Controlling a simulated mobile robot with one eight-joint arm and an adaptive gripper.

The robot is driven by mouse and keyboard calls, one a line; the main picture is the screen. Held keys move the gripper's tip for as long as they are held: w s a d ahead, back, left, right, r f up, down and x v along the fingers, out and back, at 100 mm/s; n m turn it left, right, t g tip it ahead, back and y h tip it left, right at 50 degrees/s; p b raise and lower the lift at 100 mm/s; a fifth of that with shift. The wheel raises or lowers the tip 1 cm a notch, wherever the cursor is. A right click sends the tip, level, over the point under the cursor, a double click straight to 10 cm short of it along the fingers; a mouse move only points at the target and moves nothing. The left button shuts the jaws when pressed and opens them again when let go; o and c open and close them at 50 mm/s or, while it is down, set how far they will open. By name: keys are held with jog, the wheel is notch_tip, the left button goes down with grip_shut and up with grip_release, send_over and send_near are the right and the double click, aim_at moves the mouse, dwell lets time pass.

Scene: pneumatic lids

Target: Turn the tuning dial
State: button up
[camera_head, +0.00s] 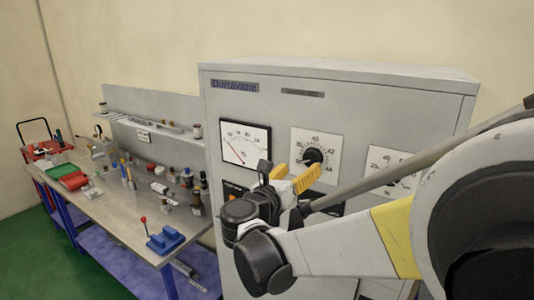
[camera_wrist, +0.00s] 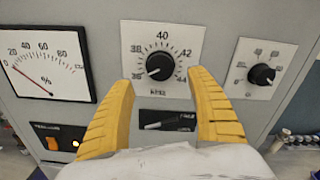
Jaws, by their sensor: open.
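The middle dial, a black round knob on a white scale plate marked around 38, 40 and 42, is likely the tuning dial (camera_head: 313,156); its face is on the upper front of the grey cabinet. In the wrist view the knob (camera_wrist: 160,67) lies between my yellow fingertips, its white mark pointing to the lower left. My gripper (camera_head: 300,171) is open and empty, in front of the panel just below the dial in the head view. The fingers (camera_wrist: 160,78) are spread on either side of the knob; I cannot tell how far they are from the panel.
A needle meter (camera_wrist: 46,66) is left of the dial and a smaller knob (camera_wrist: 262,74) is right of it. A black switch plate (camera_wrist: 167,122) and an orange lit switch (camera_wrist: 53,143) are below. A cluttered workbench (camera_head: 125,215) stands left of the cabinet (camera_head: 340,72).

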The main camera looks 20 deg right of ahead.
aim_at(310, 159)
jog(key=p+x, duration=0.1)
jog(key=x, duration=0.7)
jog(key=c, duration=1.2)
